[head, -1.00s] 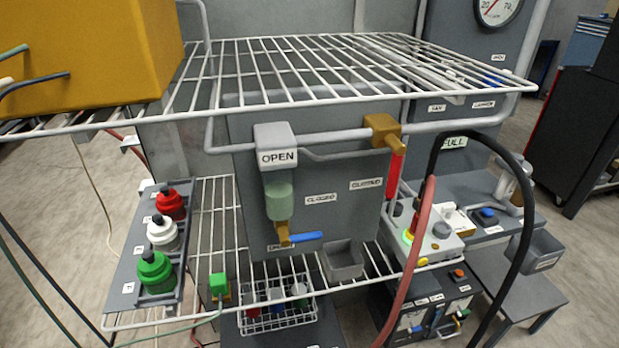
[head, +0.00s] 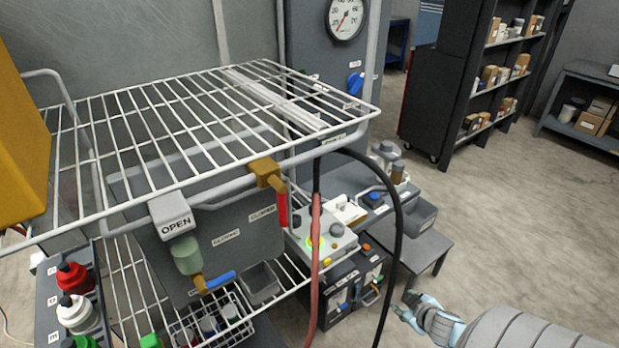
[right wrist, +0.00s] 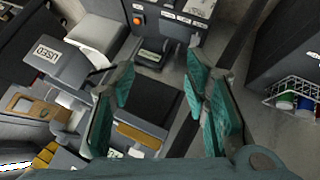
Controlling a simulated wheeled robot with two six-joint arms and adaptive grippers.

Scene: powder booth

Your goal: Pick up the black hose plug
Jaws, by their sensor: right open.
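I cannot make out the black hose plug for certain in any view. A black hose (head: 398,230) arches from the rack's right end and hangs down past the lower picture edge, so its end is hidden. A red hose (head: 315,250) hangs beside it. My right gripper (head: 407,304) is low at the right in the head view, just right of the black hose and apart from it. In the right wrist view its teal fingers (right wrist: 162,95) are spread, with nothing held between them. My left gripper is not in view.
A wire rack (head: 190,120) fills the left, with an OPEN-labelled valve (head: 172,217) below. A control box (head: 322,245) and a grey side table (head: 425,250) stand beyond the hoses. In the wrist view, a USED bin (right wrist: 62,65) is left and a wire basket (right wrist: 285,88) right.

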